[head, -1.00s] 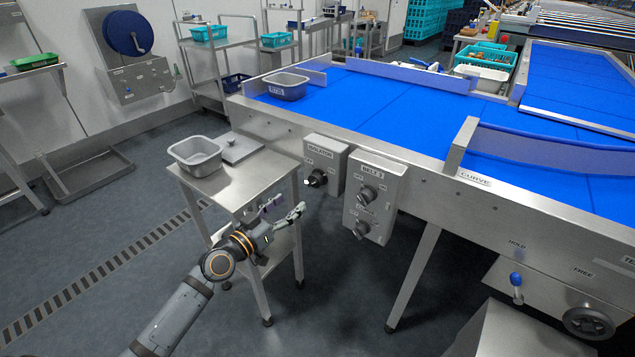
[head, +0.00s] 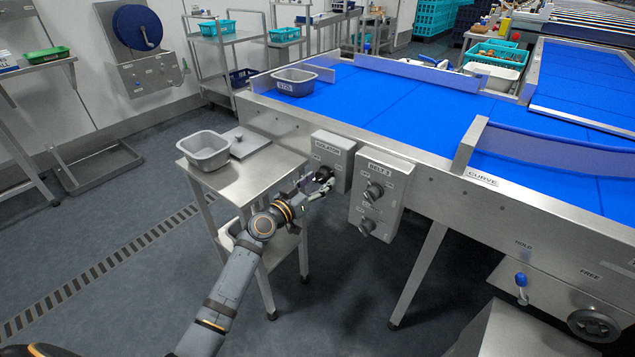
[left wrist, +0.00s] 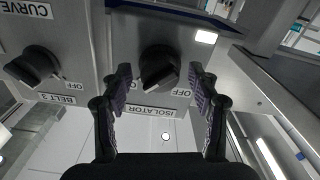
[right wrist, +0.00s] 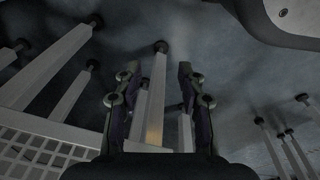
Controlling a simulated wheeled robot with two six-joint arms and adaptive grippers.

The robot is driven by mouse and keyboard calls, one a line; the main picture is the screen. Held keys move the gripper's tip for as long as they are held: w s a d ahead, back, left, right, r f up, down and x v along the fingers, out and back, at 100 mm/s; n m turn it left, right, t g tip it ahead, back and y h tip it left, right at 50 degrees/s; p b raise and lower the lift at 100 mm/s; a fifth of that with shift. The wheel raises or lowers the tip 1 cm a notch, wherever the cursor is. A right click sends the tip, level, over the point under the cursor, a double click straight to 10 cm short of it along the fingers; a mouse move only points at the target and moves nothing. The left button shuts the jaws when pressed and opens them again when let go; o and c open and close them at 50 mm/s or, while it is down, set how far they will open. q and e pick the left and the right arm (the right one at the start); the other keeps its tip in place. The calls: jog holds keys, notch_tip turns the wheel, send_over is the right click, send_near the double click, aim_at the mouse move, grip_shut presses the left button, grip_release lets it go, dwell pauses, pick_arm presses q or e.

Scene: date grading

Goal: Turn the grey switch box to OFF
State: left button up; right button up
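The grey switch box labelled ISOLATOR (head: 341,153) is fixed to the conveyor's side and carries a black rotary knob (left wrist: 158,66). In the left wrist view the box appears upside down, with an OFF mark beside the knob; I cannot tell the knob's exact setting. My left gripper (head: 318,184) is at the front of this box. In the left wrist view my left gripper (left wrist: 160,82) is open, its fingers on either side of the knob with gaps visible. My right gripper (right wrist: 156,75) is open and empty, above the floor, and out of the head view.
A second grey box, BELT 3 (head: 396,180), with two knobs stands just right of the isolator. A steel side table (head: 232,181) with a grey tub (head: 205,158) is left of it. The blue conveyor belt (head: 400,100) lies behind.

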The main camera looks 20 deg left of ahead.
pick_arm(q)
jog(key=c, duration=0.9)
jog(key=shift+c, duration=0.2)
